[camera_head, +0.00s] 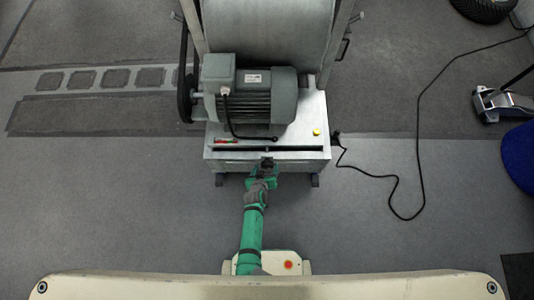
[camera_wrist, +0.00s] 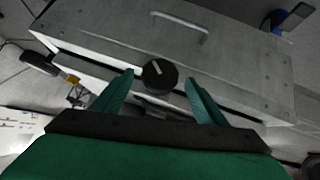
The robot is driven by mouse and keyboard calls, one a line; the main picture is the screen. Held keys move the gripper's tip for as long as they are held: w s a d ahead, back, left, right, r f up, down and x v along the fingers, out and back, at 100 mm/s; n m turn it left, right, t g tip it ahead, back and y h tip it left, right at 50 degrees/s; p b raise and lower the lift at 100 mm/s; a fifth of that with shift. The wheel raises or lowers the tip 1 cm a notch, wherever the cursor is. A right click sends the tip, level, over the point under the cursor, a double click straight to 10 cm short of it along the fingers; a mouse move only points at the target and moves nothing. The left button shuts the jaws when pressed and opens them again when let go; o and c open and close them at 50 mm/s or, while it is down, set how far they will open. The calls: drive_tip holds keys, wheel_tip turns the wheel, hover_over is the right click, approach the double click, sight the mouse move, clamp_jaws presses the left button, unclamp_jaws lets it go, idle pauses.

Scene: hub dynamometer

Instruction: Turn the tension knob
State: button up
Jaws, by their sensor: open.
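The tension knob (camera_wrist: 160,75) is a round black knob with a pale pointer line, on the grey metal front of the dynamometer cabinet (camera_wrist: 220,62). In the wrist view it lies between and a little beyond the two green fingers of my gripper (camera_wrist: 160,92). The fingers are open, one on each side of the knob, and I see a gap to each. In the head view my gripper (camera_head: 266,166) is at the front of the cabinet (camera_head: 222,155), and I cannot make out the knob there.
A grey motor (camera_head: 268,98) sits on the cabinet, with a belt at its left and a large drum behind. A metal handle (camera_wrist: 180,24) is on the cabinet front. A black cable (camera_head: 390,178) lies on the floor at right. The floor to the left is clear.

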sight(267, 167)
drive_tip(key=shift+x, duration=1.1)
drive_tip(key=shift+w+d+f, duration=0.15)
drive_tip(key=shift+w+f, duration=0.15)
drive_tip(key=shift+f, duration=0.05)
drive_tip(key=c, duration=1)
